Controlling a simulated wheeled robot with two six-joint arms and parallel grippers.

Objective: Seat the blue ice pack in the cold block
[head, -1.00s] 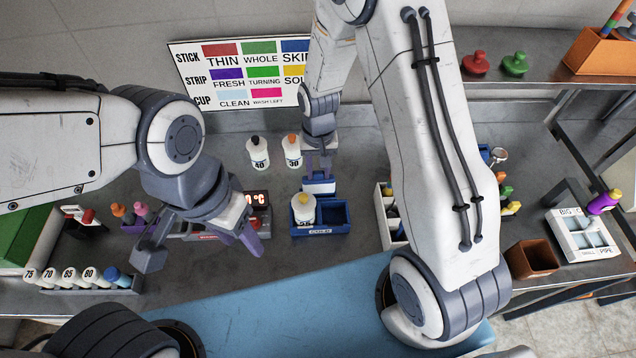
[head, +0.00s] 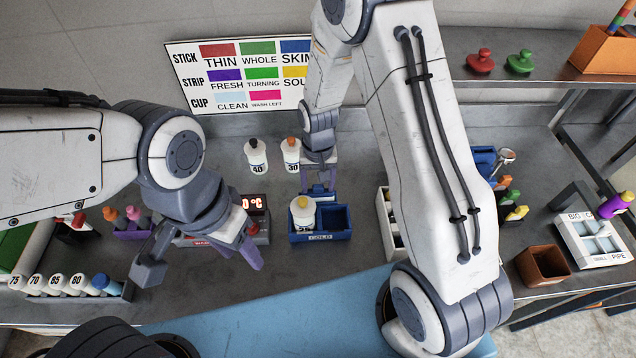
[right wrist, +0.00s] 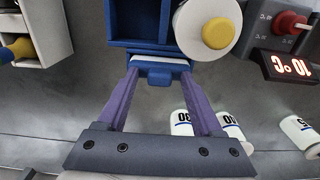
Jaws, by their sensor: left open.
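The blue cold block (head: 320,238) stands mid-table, with a yellow-capped white bottle (head: 302,212) in its left compartment. Its right compartment looks empty. In the right wrist view the block (right wrist: 140,43) is at the top. The blue ice pack (right wrist: 160,73), with a pale band, is between my right fingertips (right wrist: 160,80), at the block's back side. My right gripper (head: 318,184) looks shut on it; whether the pack is fully down in the block I cannot tell. My left gripper (head: 202,264) is open and empty, left of the block.
White bottles marked 40 (head: 256,158) and 30 (head: 291,156) stand behind the block. A red-digit display (head: 254,203) is close on its left. A bottle rack (head: 70,290) stands at front left, and a white bin (head: 388,225) to the right.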

